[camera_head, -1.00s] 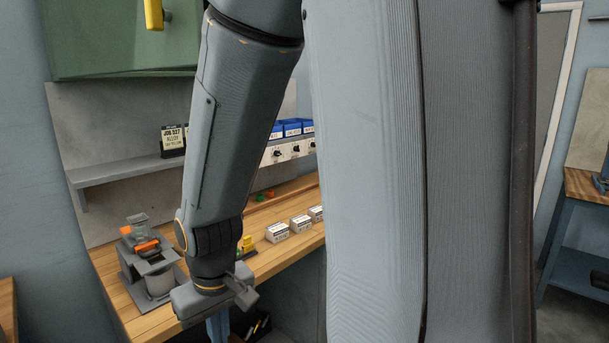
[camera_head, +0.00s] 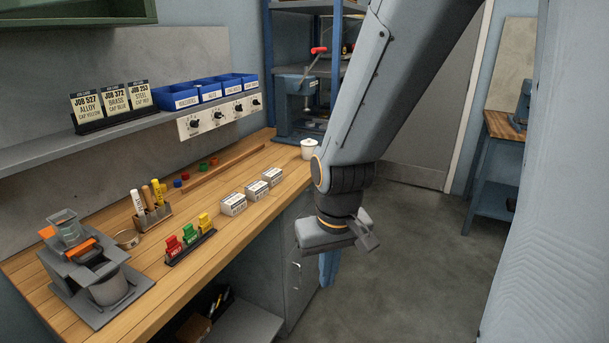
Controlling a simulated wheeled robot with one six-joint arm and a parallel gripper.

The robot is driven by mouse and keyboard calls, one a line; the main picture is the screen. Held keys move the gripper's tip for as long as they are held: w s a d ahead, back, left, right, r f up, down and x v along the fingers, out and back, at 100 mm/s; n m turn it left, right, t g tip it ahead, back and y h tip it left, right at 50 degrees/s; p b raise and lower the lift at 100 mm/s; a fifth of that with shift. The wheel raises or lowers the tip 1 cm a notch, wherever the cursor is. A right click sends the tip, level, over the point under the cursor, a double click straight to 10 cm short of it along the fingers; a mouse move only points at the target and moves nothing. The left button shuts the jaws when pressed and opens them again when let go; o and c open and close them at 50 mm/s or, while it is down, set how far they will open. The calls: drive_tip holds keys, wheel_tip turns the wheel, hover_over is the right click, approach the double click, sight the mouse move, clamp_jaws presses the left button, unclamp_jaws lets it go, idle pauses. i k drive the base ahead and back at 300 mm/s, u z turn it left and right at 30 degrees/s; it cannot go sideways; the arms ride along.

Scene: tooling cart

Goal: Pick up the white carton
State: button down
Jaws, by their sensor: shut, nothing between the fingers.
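Three small white cartons with dark print stand in a row on the wooden bench: a near one (camera_head: 233,204), a middle one (camera_head: 257,190) and a far one (camera_head: 272,176). The frames do not show which one the task means. My gripper (camera_head: 328,270) hangs to the right of the cartons, past the bench's front edge, pointing down. Its fingers are partly hidden under the wrist; they are shut and empty, apart from every carton.
A rack of red, green and yellow blocks (camera_head: 190,244), a marker holder (camera_head: 151,212) and a grey device (camera_head: 90,275) stand left on the bench (camera_head: 215,227). A white lidded cup (camera_head: 309,149) stands at the far end. Open floor (camera_head: 400,245) lies right.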

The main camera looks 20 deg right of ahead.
sight(273, 176)
drive_tip(key=z, duration=1.35)
drive_tip(key=i, duration=1.9)
drive_tip(key=u, duration=2.75)
drive_tip(key=i, duration=0.5)
drive_tip(key=u, duration=0.1)
